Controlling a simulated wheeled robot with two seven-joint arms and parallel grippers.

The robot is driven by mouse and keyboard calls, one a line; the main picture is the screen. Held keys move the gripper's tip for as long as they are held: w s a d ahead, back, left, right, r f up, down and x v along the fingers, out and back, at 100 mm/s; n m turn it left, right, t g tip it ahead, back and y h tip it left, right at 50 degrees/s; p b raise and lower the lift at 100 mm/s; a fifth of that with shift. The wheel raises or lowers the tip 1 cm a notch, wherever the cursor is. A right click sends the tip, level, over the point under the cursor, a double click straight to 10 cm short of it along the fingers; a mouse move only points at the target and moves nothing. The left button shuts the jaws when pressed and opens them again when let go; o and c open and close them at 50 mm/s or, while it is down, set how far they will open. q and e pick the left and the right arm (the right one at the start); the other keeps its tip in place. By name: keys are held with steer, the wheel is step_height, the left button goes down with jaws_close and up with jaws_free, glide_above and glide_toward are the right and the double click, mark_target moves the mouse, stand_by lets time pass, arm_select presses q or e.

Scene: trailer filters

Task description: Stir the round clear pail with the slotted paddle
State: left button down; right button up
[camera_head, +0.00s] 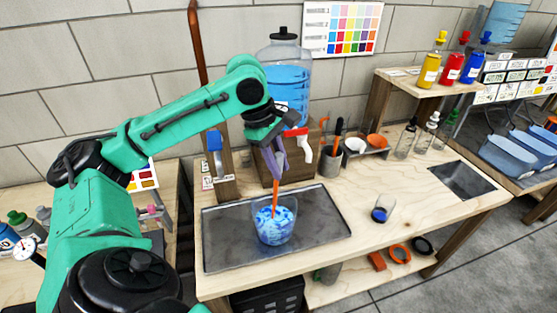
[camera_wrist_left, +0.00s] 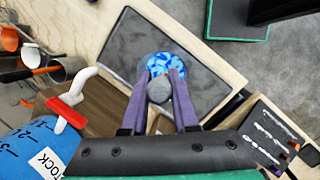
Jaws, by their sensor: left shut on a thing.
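The round clear pail (camera_head: 275,232) stands on the dark tray and holds mottled blue and white contents. It also shows in the left wrist view (camera_wrist_left: 158,60), just beyond the fingertips. The orange slotted paddle (camera_head: 275,196) stands nearly upright in the pail; its lower end is hidden in the contents. My left gripper (camera_head: 274,162) is above the pail, its purple fingers shut on the top of the paddle's handle. In the left wrist view a grey rounded piece (camera_wrist_left: 160,90) sits between the fingers. My right gripper is not in view.
The dark tray (camera_head: 325,222) lies on the wooden bench. A blue-filled jug with a red-handled tap (camera_head: 298,140) stands close behind the gripper. A small cup with blue (camera_head: 382,210) stands right of the tray. Bare bench lies around that cup.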

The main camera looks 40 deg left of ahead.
arm_select(q)
step_height(320, 180, down, 6)
steer(key=b, duration=0.3)
steer(key=shift+s+f, duration=0.1)
stand_by(0.3)
